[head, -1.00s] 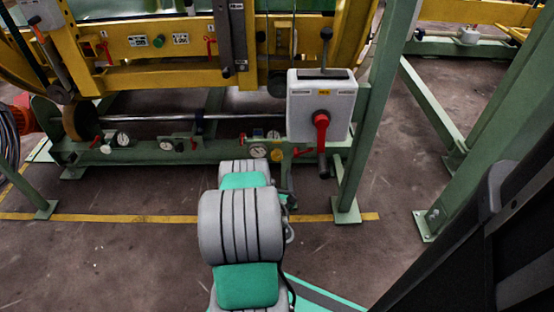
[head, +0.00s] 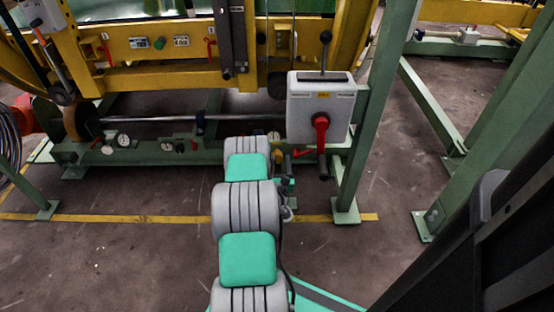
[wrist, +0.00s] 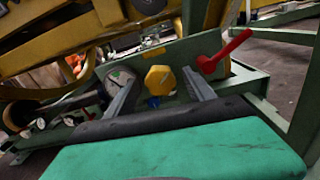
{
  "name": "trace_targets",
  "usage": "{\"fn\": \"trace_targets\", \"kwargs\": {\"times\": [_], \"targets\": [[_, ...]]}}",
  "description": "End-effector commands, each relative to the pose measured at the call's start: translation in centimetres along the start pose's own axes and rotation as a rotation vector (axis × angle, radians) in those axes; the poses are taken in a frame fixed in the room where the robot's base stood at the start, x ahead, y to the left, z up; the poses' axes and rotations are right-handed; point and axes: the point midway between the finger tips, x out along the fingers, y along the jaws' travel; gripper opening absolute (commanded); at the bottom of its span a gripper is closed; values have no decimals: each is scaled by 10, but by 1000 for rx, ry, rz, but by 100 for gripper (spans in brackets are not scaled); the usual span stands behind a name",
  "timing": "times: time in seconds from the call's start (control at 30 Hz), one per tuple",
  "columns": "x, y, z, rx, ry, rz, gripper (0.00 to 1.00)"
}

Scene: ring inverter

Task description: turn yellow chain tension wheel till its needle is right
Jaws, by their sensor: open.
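The yellow chain tension wheel (wrist: 158,80) is a lobed knob on the green panel, in the middle of the wrist view. My gripper (wrist: 156,72) is open, with one finger on each side of the wheel in the picture. I cannot tell whether the fingers touch it or are still short of it. A round dial gauge (wrist: 117,77) is left of the wheel, partly covered by the left finger, and its needle reading is too small to tell.
A red lever (wrist: 225,52) sticks out right of the wheel. A grey switch box (head: 321,100) with a red handle (head: 320,128) stands close to the right of my arm. A green post (head: 375,125) is beside it. Other gauges (head: 123,140) sit left on the green beam.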

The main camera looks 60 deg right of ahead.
Motion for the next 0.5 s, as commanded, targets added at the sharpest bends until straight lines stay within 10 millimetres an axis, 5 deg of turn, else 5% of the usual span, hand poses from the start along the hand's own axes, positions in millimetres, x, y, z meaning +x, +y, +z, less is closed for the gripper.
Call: {"fn": "trace_targets", "kwargs": {"times": [0.5], "targets": [[7,0,0,0,-1,0,58]]}}
